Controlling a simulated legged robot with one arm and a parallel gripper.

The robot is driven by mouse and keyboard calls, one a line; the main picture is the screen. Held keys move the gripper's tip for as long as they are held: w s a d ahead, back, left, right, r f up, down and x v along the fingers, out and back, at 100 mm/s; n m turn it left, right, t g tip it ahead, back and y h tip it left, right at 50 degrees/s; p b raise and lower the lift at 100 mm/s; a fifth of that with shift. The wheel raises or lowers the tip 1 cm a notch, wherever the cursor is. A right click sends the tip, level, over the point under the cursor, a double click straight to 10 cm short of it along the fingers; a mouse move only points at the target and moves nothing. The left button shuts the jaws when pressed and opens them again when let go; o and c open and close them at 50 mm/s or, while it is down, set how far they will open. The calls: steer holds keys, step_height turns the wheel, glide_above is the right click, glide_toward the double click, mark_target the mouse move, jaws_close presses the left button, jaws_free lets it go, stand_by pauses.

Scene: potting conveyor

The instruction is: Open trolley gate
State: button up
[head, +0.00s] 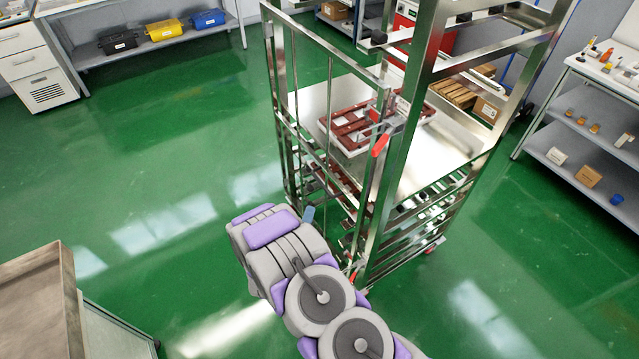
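The metal trolley (412,140) stands upright in the middle of the view. Its gate (330,55), a tall frame of thin steel bars, spans the trolley's left-facing side. The gate's right upright stands close to the trolley's front post, by a latch with a red handle (380,146). I cannot tell whether the gate is latched or slightly ajar. My arm reaches up from the bottom, in front of the trolley's lower left. Only a small blue-grey tip, perhaps of my gripper (308,215), shows past it near the gate's lower bars. The fingers are mostly hidden.
A shelf inside the trolley holds a reddish-brown rack (352,128). A bench (40,300) stands at the lower left and shelving (590,150) at the right. Bins (165,30) sit on a shelf at the back left. The green floor left of the trolley is clear.

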mark_target(320, 182)
steer(key=b+x, duration=0.3)
steer(key=x, duration=1.4)
steer(key=shift+w, duration=0.15)
jaws_close()
